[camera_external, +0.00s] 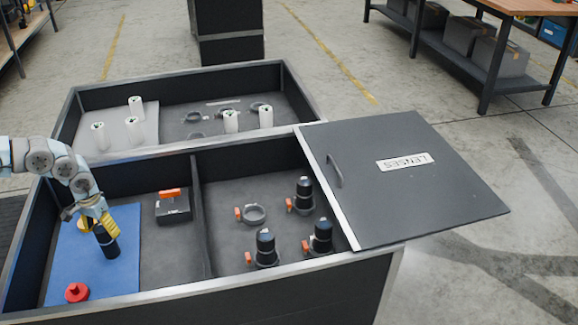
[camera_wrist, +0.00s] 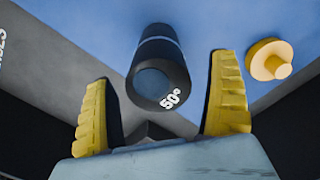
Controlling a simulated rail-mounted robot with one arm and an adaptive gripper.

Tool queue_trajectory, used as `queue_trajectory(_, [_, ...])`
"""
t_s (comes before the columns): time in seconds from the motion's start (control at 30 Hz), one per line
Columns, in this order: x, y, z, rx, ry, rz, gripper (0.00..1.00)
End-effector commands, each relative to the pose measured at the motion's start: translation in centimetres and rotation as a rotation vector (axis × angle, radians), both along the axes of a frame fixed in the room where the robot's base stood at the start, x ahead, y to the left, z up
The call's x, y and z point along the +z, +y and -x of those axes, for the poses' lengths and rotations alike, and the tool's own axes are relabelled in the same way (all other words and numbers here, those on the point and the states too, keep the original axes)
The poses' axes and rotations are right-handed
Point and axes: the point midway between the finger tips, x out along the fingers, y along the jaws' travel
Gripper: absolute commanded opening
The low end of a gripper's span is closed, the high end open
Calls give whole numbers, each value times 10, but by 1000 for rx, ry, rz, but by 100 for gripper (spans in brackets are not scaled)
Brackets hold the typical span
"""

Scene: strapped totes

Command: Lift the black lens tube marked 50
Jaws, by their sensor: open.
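The black lens tube marked 50 (camera_external: 107,244) stands on the blue mat (camera_external: 122,276) in the near tote's left compartment. In the wrist view, the tube (camera_wrist: 158,65) shows its round top end, with a white "50°" on the rim. My gripper (camera_external: 98,222) is at the tube's upper part and partly hides it. In the wrist view, my gripper's yellow fingers (camera_wrist: 162,105) are spread apart, one on each side of the tube's end. Gaps show between the tube and both fingers. I cannot tell how deep the fingertips reach.
A red knob (camera_external: 77,292) and a yellow knob (camera_wrist: 270,60) sit on the mat. Beyond the divider (camera_external: 198,215), three black tubes (camera_external: 320,238) stand beside an empty ring (camera_external: 253,214). A lid (camera_external: 400,175) lies at right.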

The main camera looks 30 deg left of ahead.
Motion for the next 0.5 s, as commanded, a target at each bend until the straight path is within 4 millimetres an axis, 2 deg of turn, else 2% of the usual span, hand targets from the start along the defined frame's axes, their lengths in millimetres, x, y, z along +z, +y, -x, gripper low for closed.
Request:
queue_trajectory(0.03, [-14, 0, 1, -1, 1, -3, 90])
queue_trajectory(0.2, [-30, -1, -1, 0, -3, 1, 90])
queue_trajectory(0.5, [-32, -2, 0, 0, -1, 1, 90])
